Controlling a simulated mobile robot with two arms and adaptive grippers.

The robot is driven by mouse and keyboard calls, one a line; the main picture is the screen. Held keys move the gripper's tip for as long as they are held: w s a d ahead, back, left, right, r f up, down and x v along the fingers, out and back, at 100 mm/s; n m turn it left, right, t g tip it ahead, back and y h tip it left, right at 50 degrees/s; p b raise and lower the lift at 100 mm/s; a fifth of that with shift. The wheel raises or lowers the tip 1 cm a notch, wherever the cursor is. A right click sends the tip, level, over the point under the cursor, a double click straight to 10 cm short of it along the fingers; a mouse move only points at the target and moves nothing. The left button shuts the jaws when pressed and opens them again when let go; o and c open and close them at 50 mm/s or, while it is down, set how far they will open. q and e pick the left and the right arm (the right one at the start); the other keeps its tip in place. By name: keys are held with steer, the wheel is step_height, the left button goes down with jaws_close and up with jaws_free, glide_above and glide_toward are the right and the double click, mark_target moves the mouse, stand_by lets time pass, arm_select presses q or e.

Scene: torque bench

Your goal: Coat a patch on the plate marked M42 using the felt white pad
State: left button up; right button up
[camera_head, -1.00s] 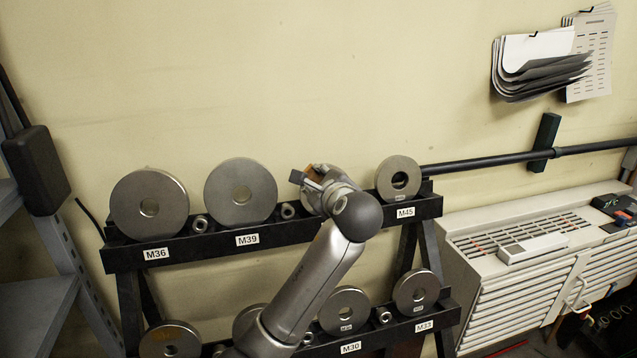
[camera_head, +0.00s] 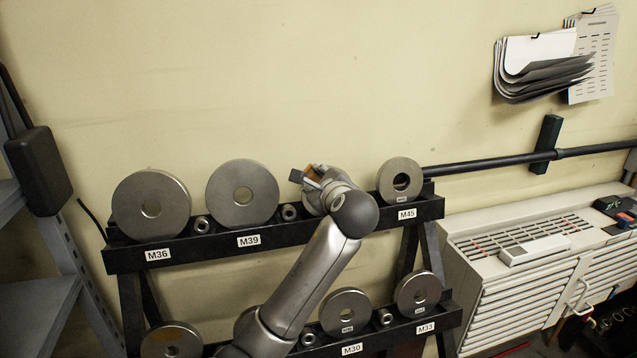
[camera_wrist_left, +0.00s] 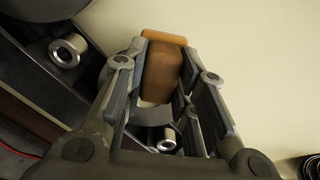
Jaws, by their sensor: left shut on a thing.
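My left gripper (camera_head: 312,178) is at the upper shelf of the rack, between the M39 plate (camera_head: 242,194) and the M45 plate (camera_head: 400,180). It is shut on a brown-orange block, which shows in the left wrist view (camera_wrist_left: 163,75) between the fingers; I take it for the body of the felt pad. A small pale strip shows at its lower end. No label M42 is readable; my left arm covers that stretch of the shelf. Whether the pad touches a plate cannot be told. My right gripper is not in view.
The M36 plate (camera_head: 151,205) stands further left on the upper shelf, with small metal rings (camera_head: 202,224) between plates. More plates stand on the lower shelf, such as M33 (camera_head: 419,292). A white cabinet (camera_head: 520,265) is at the right.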

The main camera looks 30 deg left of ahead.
arm_select(q)
steer(key=shift+w+d, duration=1.25)
steer(key=shift+w, duration=0.1)
steer(key=shift+w+d, duration=0.5)
steer(key=shift+w, duration=0.25)
steer(key=shift+w+d, duration=0.5)
steer(key=shift+w, duration=0.2)
steer(key=shift+s+a, duration=1.2)
steer(key=shift+s, duration=0.25)
steer(key=shift+s+a, duration=1.15)
steer(key=shift+s, duration=0.25)
steer(key=shift+d, duration=0.15)
steer(key=shift+v, duration=2.85)
